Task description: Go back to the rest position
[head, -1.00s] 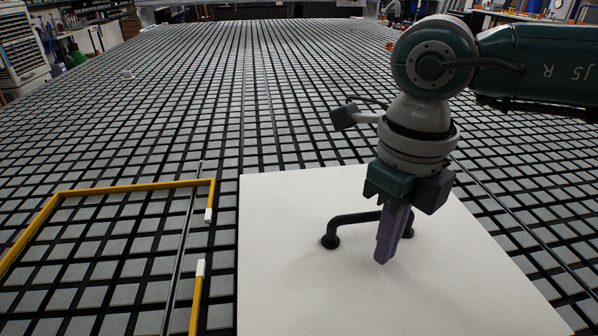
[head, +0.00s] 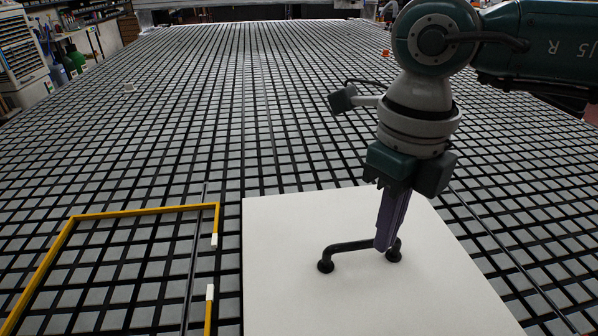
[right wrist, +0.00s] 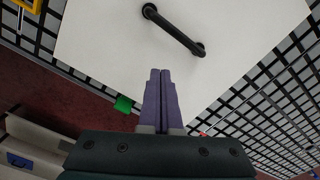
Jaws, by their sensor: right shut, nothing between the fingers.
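My right gripper (head: 383,247) points down over the white panel (head: 290,295), close to the right end of a black bar handle (head: 350,246) fixed on that panel. Its purple fingers are together with nothing between them. In the right wrist view the shut fingers (right wrist: 161,75) show apart from the black handle (right wrist: 172,29), with bare white panel (right wrist: 100,45) between. In the head view the fingers overlap the handle's right part, and the exact gap cannot be told there. My left gripper is not in view.
The black grid table (head: 180,120) spreads wide and mostly clear behind the panel. A yellow frame (head: 140,211) with white end pieces lies at the left, beside a thin dark rod (head: 194,260).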

